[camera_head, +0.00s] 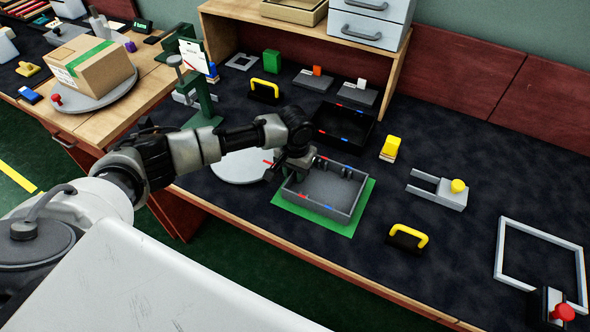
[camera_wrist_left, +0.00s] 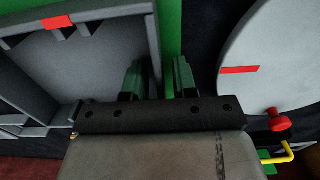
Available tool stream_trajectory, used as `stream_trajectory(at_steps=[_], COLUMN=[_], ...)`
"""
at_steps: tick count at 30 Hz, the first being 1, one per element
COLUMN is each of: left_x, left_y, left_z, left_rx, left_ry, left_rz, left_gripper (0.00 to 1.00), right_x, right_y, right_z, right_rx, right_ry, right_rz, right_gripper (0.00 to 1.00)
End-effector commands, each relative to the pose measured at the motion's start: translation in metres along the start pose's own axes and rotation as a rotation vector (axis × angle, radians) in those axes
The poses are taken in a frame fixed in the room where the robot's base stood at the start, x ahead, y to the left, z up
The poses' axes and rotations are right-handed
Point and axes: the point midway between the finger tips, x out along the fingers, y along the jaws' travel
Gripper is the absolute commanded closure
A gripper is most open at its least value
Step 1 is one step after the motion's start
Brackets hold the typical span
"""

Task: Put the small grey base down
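The small grey base (camera_head: 322,206) is a shallow open box with red and blue marks on its rim. It sits on a green mat (camera_head: 352,224), and the green shows around its sides. My left gripper (camera_head: 287,170) is at the base's left back wall. In the left wrist view the dark green fingers (camera_wrist_left: 159,80) are apart, one inside the base (camera_wrist_left: 85,62) and one outside its wall. A gap shows between the wall and the outer finger. My right gripper is in neither view.
A round grey disc (camera_head: 240,166) lies just left of the base. A black tray (camera_head: 345,127) is behind it. A yellow-handled block (camera_head: 407,238) and a grey fork-shaped part (camera_head: 440,190) lie to the right. Dark tabletop between them is clear.

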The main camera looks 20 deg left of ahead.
Motion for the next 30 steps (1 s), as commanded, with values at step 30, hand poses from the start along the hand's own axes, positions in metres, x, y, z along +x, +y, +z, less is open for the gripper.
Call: stream_trajectory(at_steps=[30], left_x=[-0.116], left_y=[0.000], left_z=[-0.001], left_rx=[0.000], left_ry=[0.002], left_rz=[0.001], left_gripper=[0.68], right_x=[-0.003], right_y=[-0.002], right_z=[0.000], right_rx=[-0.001], right_ry=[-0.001], right_rz=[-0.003], right_gripper=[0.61])
